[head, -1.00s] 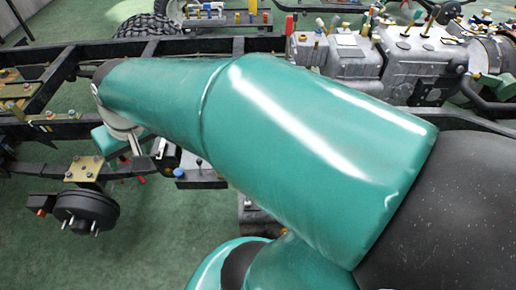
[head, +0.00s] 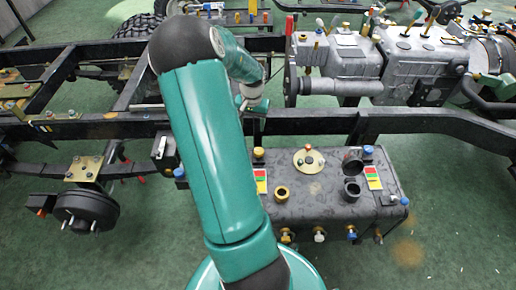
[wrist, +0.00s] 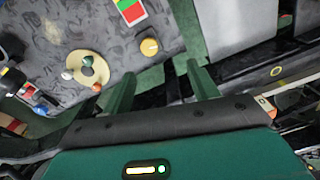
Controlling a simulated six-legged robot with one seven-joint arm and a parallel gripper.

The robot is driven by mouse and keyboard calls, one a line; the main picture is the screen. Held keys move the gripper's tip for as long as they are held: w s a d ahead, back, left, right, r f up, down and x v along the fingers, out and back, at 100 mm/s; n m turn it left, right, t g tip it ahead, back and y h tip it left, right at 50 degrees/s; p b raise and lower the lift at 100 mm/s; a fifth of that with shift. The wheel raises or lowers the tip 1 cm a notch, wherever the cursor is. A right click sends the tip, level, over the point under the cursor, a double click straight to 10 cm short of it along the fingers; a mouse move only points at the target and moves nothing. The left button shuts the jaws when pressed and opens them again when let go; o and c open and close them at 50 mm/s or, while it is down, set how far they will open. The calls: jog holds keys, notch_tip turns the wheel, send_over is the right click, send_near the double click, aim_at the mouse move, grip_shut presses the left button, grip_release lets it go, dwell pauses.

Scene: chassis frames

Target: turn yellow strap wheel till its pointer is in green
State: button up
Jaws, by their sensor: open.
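The yellow wheel (head: 258,152) is a small round knob at the back left corner of the dark grey tank (head: 320,205). A card with red, green and yellow bands (head: 260,181) is in front of it. In the wrist view the yellow wheel (wrist: 150,47) lies just beyond the fingertips, near the red and green card (wrist: 131,11). Its pointer is too small to read against the bands. My gripper (wrist: 160,70) is open and empty, its two teal fingers apart and not visibly touching the wheel. In the head view my gripper (head: 256,106) is behind the wheel, over the frame rail.
A blue knob (head: 368,150) with its own banded card (head: 373,177) is at the tank's right. A cream disc (head: 308,160) and a brass ring (head: 282,193) are on the tank top. A black chassis rail (head: 330,122) runs behind; a grey gearbox (head: 340,60) stands beyond.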

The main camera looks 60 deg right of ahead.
aim_at(258, 151)
jog(key=shift+m, duration=0.3)
jog(key=f, duration=0.5)
jog(key=s+d+f, duration=0.1)
jog(key=f, duration=0.4)
jog(key=s+f, duration=0.1)
jog(key=f, duration=0.4)
jog(key=shift+d+f, duration=0.2)
jog(key=shift+d, duration=0.2)
jog(key=c, duration=1)
jog(key=shift+m, duration=0.3)
jog(key=shift+m, duration=3.1)
